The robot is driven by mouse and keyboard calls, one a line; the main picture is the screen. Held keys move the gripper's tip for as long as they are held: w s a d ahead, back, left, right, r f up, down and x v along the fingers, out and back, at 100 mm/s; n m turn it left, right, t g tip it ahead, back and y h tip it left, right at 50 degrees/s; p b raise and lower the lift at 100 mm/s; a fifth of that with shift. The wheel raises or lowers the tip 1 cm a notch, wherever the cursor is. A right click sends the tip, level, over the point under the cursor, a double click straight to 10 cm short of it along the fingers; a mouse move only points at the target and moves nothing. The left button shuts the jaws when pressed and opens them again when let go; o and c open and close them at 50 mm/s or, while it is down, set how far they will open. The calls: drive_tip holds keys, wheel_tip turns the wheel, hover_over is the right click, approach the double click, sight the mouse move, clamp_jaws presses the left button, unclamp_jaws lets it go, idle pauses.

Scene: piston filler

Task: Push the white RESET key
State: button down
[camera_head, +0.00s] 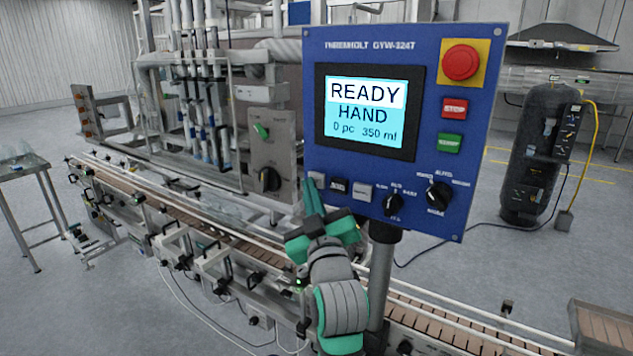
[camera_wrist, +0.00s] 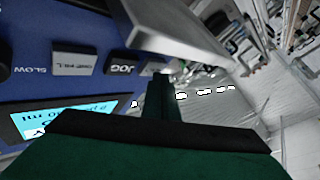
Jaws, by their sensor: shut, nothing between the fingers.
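The blue control panel (camera_head: 400,170) faces me, with a row of small keys under its screen. The leftmost key, a pale one that fits the white RESET key (camera_head: 318,178), sits at the panel's lower left; its label is not readable. In the wrist view, a pale key (camera_wrist: 151,68) shows beyond the black JOG key (camera_wrist: 121,66), partly hidden by my fingers. My gripper (camera_head: 310,184) is shut and empty, its green fingertips at or just in front of the pale key. Whether they touch it, I cannot tell. The fingertips also show in the wrist view (camera_wrist: 162,79).
The black JOG key (camera_head: 338,186) and grey ONE FILL key (camera_head: 361,191) sit close to the right. Rotary knobs (camera_head: 393,204), a red emergency button (camera_head: 461,62), and STOP key (camera_head: 454,108) are farther right. The screen (camera_head: 366,112) reads READY, HAND. A conveyor (camera_head: 230,240) runs below.

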drive_tip(key=shift+s+a, duration=0.35)
drive_tip(key=shift+s, duration=0.05)
drive_tip(key=s+a, duration=0.1)
drive_tip(key=s, duration=0.1)
drive_tip(key=s+a, duration=0.2)
idle(0.5)
idle(0.6)
